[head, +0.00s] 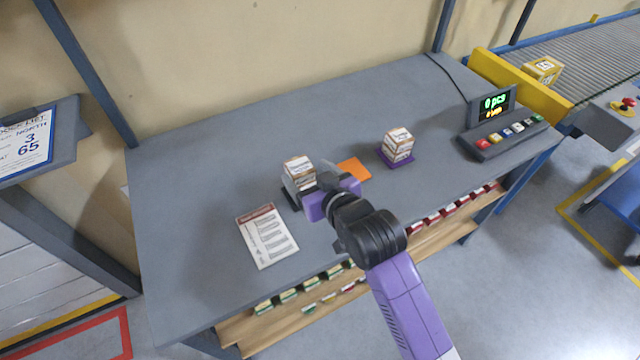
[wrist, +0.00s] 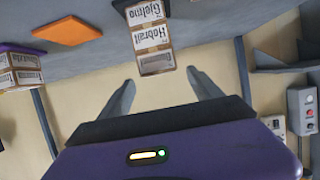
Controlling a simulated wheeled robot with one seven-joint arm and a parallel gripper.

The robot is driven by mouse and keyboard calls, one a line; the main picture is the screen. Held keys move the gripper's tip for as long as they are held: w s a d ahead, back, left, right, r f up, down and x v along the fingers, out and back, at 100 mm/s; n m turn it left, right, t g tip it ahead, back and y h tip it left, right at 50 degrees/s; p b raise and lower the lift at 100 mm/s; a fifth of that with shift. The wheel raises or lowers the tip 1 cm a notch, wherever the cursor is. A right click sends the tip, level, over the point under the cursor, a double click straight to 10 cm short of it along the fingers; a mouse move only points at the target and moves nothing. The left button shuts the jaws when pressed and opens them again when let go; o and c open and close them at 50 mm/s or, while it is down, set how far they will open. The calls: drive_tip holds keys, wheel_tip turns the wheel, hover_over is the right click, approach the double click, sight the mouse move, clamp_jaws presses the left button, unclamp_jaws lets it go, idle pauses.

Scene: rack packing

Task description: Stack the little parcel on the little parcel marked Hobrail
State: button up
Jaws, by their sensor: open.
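A stack of small white-and-brown parcels (head: 299,172) stands on a dark mat on the table, left of centre. In the wrist view the labels Gjelmo and Hobrail show on the stack, with the Hobrail parcel (wrist: 151,38) beside the Gjelmo parcel (wrist: 145,12) in an upside-down picture. A second stack of little parcels (head: 398,146) stands on a purple mat and shows at the left of the wrist view (wrist: 18,72); its label is too small to read surely. My gripper (wrist: 160,77) is open and empty, its fingers pointing at the Hobrail stack, apart from it.
An empty orange mat (head: 353,169) lies between the two stacks. A printed sheet (head: 267,236) lies at the front left. A button panel with a display (head: 502,137) stands at the right end. The back and left of the table (head: 190,170) are clear.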

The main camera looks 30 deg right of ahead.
drive_tip(key=v, duration=0.6)
drive_tip(key=shift+s+r, duration=0.2)
drive_tip(key=shift+s, duration=0.1)
drive_tip(key=s+f, duration=0.4)
drive_tip(key=s, duration=0.5)
drive_tip(key=s+r, duration=0.2)
drive_tip(key=s, duration=0.9)
drive_tip(key=s+r+t, duration=0.1)
drive_tip(key=s+r, duration=0.1)
drive_tip(key=s, duration=1)
drive_tip(key=shift+s+r, duration=0.3)
drive_tip(key=shift+r, duration=0.05)
